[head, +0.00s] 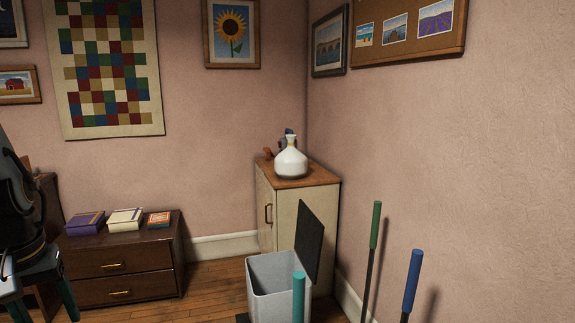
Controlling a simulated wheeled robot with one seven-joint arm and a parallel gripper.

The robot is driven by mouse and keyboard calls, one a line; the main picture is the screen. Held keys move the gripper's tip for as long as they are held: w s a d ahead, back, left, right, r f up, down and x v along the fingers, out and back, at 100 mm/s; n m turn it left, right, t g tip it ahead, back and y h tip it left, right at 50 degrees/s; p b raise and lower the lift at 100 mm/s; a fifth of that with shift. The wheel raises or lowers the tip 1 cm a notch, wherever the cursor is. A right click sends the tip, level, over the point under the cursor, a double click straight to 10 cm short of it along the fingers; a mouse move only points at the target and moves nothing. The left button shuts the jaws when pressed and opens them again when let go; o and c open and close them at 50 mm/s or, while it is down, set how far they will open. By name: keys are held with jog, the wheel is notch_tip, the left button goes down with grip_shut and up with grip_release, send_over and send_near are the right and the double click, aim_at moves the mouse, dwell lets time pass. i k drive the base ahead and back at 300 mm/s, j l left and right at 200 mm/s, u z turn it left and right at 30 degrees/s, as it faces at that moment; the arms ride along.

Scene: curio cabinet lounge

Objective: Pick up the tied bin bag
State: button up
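No tied bin bag can be made out for certain. A dark, glossy, bulky object (18,205) is cut off by the left edge of the head view. It seems to rest on a teal-legged stool (50,277), and I cannot tell whether it is the bag. A light grey bin (275,290) stands on the floor at the lower middle, its dark lid (310,240) raised. Its lower part is cut off or hidden, and I see no bag in its opening. My gripper is not in view.
A cream cabinet (325,215) with a white vase (290,160) stands in the corner behind the bin. A low drawer unit (120,265) bears books. Upright handles, teal (299,295), green (375,225) and blue (412,280), stand in front and right. Some wooden floor (212,285) is clear.

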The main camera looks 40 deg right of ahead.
aim_at(290, 164)
jog(key=z, duration=0.4)
jog(key=i, duration=1.45)
jog(key=i+z, duration=0.15)
jog(key=i, duration=0.35)
jog(key=i+j+z, duration=0.15)
jog(key=i, duration=0.35)
jog(key=i+j+z, duration=0.2)
jog(key=i, duration=0.25)
jog(key=z, duration=0.2)
jog(key=i+l, duration=0.05)
